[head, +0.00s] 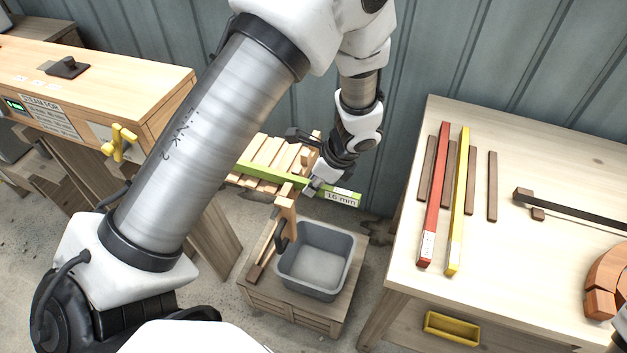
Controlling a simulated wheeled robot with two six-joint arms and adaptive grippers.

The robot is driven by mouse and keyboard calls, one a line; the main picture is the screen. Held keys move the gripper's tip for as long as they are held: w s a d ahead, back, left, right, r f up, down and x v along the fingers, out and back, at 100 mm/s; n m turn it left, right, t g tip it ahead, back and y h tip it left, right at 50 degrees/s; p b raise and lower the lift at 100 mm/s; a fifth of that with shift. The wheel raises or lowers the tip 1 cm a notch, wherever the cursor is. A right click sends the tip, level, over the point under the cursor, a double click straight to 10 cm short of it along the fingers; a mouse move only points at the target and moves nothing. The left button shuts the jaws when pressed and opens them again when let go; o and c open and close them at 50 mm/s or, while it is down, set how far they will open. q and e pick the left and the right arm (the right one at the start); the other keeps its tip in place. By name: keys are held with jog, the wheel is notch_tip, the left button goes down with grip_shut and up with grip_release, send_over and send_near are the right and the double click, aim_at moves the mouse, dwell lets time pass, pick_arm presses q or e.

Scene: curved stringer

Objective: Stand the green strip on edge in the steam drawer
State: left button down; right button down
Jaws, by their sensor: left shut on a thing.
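The green strip (258,170) is a long thin bar with a white "16 mm" label near its right end. My left gripper (314,185) is shut on it, right of the middle of its visible length. The strip's left part lies over a pale slatted wooden rack (266,150), which looks like the steam drawer. My arm hides the rack's left side and the strip's far left end. I cannot tell whether the strip touches the slats. My right gripper is not in view.
The steam box (95,85) with a yellow handle (118,143) stands at the left. A grey tub (316,262) sits on a crate below the gripper. The right table (500,130) holds a red strip (434,195), a yellow strip (460,200) and several brown strips. A corrugated wall is behind.

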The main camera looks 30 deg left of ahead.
pick_arm(q)
jog(key=shift+f, duration=0.1)
dwell(0.3)
jog(key=c, duration=1.1)
grip_release()
jog(key=shift+o, duration=0.2)
jog(key=v, duration=1.2)
jog(key=shift+s, duration=0.1)
